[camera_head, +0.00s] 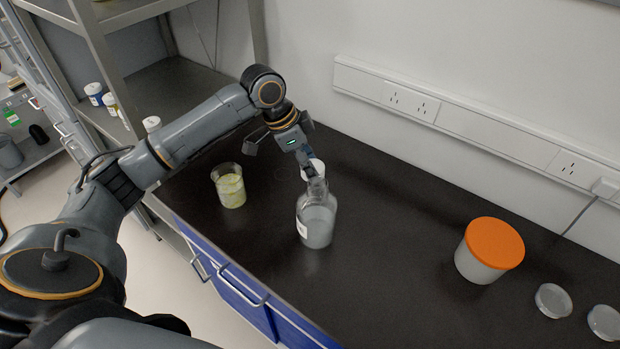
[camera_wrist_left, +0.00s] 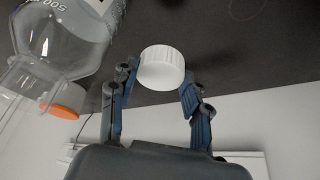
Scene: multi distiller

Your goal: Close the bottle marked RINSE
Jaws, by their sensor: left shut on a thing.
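A clear glass bottle (camera_head: 316,222) with a white label stands upright on the black bench; the label's writing is too small to read in the head view. In the left wrist view the bottle (camera_wrist_left: 72,38) is at the upper left, and its neck is bare and open. My left gripper (camera_head: 306,170) is shut on a white ribbed cap (camera_wrist_left: 161,68). The cap (camera_head: 312,168) is behind and close to the bottle's neck in the head view. In the wrist view it is beside the neck and apart from it. My right gripper is in neither view.
A beaker with yellowish contents (camera_head: 229,187) stands left of the bottle. A tub with an orange lid (camera_head: 490,246) and two clear dishes (camera_head: 553,300) are at the right. The bench between bottle and tub is clear. A wall with a socket rail (camera_head: 465,120) runs behind.

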